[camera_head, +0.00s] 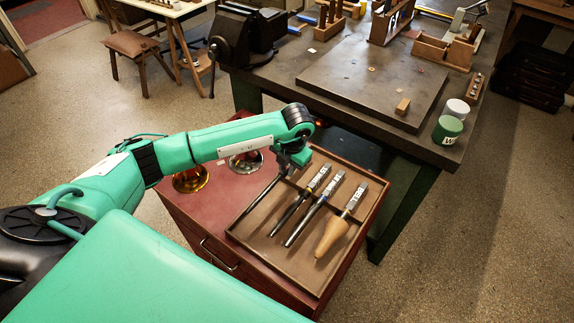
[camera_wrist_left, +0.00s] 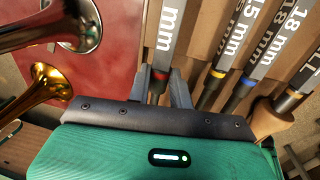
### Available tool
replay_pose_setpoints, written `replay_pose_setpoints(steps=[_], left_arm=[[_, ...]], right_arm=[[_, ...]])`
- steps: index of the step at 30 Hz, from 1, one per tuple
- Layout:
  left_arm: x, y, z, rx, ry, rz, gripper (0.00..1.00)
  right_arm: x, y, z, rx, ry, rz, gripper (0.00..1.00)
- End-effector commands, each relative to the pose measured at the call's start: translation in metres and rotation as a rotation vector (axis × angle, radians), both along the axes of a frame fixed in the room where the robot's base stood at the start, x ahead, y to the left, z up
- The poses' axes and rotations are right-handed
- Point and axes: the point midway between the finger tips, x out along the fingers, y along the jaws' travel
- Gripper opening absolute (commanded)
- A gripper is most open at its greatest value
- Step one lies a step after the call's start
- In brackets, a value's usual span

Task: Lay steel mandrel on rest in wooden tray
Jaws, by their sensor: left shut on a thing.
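The wooden tray (camera_head: 312,283) sits on a red cabinet. A dark steel mandrel with a red band (camera_wrist_left: 160,76) and a "mm" label is between the fingers of my left gripper (camera_wrist_left: 167,88). In the head view my left gripper (camera_head: 289,164) is over the tray's back left part, shut on this mandrel (camera_head: 268,189), which slants along the tray's left side. I cannot tell whether it touches a rest. A yellow-banded mandrel (camera_head: 300,201), a blue-banded mandrel (camera_head: 313,208) and a wooden-ended tool (camera_head: 341,220) lie side by side to its right. My right gripper is out of view.
A brass horn bell (camera_head: 190,180) and a silvery one (camera_head: 246,162) stand on the cabinet top (camera_head: 212,207), left of the tray. The workbench behind holds a vise (camera_head: 240,38), a dark board (camera_head: 365,80), a green-and-white jar (camera_head: 447,129) and wooden holders.

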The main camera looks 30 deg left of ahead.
Motion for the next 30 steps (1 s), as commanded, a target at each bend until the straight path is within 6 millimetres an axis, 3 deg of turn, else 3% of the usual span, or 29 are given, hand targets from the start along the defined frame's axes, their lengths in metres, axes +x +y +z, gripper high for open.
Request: replay_pose_setpoints(steps=[6, 30], left_arm=[[0.0008, 0.0001, -0.0001, 0.000, -0.003, 0.001, 0.00], [0.0002, -0.0002, -0.0001, 0.000, -0.002, 0.000, 0.00]], right_arm=[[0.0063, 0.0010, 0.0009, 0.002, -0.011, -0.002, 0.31], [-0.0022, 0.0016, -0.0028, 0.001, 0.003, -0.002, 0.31]])
